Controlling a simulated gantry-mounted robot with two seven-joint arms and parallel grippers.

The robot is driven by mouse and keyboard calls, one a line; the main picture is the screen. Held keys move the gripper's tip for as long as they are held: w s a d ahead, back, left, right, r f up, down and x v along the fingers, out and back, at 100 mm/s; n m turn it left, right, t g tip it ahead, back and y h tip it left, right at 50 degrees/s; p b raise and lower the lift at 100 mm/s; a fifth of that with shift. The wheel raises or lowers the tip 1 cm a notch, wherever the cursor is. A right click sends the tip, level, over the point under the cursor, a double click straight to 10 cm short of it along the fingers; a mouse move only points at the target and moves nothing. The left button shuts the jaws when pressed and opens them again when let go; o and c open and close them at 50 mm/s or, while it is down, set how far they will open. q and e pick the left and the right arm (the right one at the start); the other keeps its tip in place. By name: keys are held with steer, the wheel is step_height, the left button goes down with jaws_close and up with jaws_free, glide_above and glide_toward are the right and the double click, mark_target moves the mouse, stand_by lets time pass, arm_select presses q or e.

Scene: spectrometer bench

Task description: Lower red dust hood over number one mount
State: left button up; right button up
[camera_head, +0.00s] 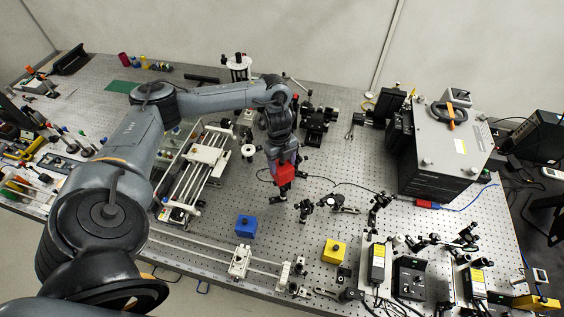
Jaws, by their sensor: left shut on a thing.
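My left gripper (283,163) reaches in from the left over the middle of the bench and points down. It is shut on the red dust hood (286,174), a small red box. A dark post mount (283,192) shows just below the hood in the picture; I cannot tell whether the hood touches it or is above it. Other small black mounts (305,208) stand close by to the right. No mount number is legible, so I cannot tell which is number one. My right gripper is not in view.
A blue box (245,226) and a yellow box (334,251) stand on the perforated bench in front. A white rail stage (204,160) is to the left, a large grey instrument (442,150) to the right. Optics crowd the front right. Bare bench (345,150) lies right of the hood.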

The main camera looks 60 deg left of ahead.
arm_select(q)
steer(key=shift+f, duration=0.35)
steer(key=shift+f+b, duration=0.75)
steer(key=shift+f, duration=0.35)
steer(key=shift+f+b, duration=0.3)
steer(key=shift+f, duration=0.35)
steer(key=shift+f, duration=0.4)
steer(key=shift+f+b, duration=0.1)
steer(key=shift+b, duration=0.2)
steer(key=shift+f+b, duration=0.75)
steer(key=shift+f, duration=0.75)
